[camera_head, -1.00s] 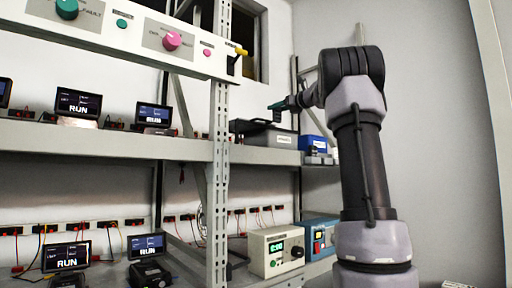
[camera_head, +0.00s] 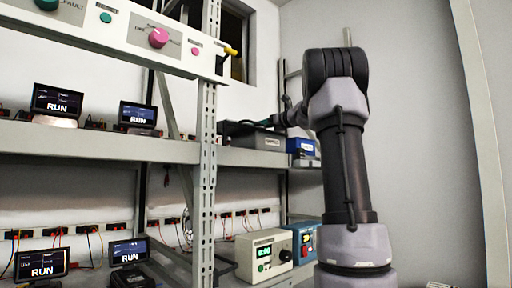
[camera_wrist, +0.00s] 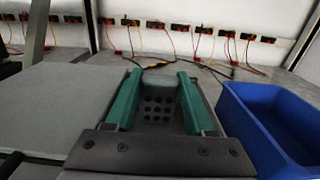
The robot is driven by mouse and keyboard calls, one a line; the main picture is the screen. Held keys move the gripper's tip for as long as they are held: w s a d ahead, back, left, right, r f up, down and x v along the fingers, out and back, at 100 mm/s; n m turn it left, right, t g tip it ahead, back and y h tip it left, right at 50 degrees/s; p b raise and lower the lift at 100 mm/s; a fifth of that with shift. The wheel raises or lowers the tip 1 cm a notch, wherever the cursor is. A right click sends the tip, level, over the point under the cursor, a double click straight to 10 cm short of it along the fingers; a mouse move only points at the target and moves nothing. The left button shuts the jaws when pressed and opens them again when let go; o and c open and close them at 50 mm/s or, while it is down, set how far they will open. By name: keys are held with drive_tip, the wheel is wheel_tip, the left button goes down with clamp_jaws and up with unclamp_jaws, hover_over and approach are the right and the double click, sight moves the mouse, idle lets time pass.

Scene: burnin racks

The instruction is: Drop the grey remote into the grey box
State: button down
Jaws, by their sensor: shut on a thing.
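My gripper (camera_wrist: 157,95) has green fingers, and they are shut on the grey remote (camera_wrist: 158,106). Its dark round buttons show between the fingers in the wrist view. In the head view the gripper (camera_head: 272,122) is small and low over the grey box (camera_head: 262,141), which has a white label and stands on the upper shelf. The remote cannot be made out there. A flat grey surface lies left of the fingers in the wrist view; I cannot tell whether it belongs to the box.
A blue bin (camera_wrist: 272,125) stands close to the right of my gripper; it also shows in the head view (camera_head: 302,147). Several red-and-black connectors with wires line the back wall. A perforated rack post (camera_head: 206,150) stands left of the box.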

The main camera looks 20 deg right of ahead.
drive_tip(key=shift+c, duration=0.9)
unclamp_jaws()
drive_tip(key=shift+s, duration=0.15)
drive_tip(key=v, duration=1)
drive_tip(key=shift+s, duration=0.25)
drive_tip(key=shift+s+d, duration=0.1)
drive_tip(key=shift+d, duration=0.1)
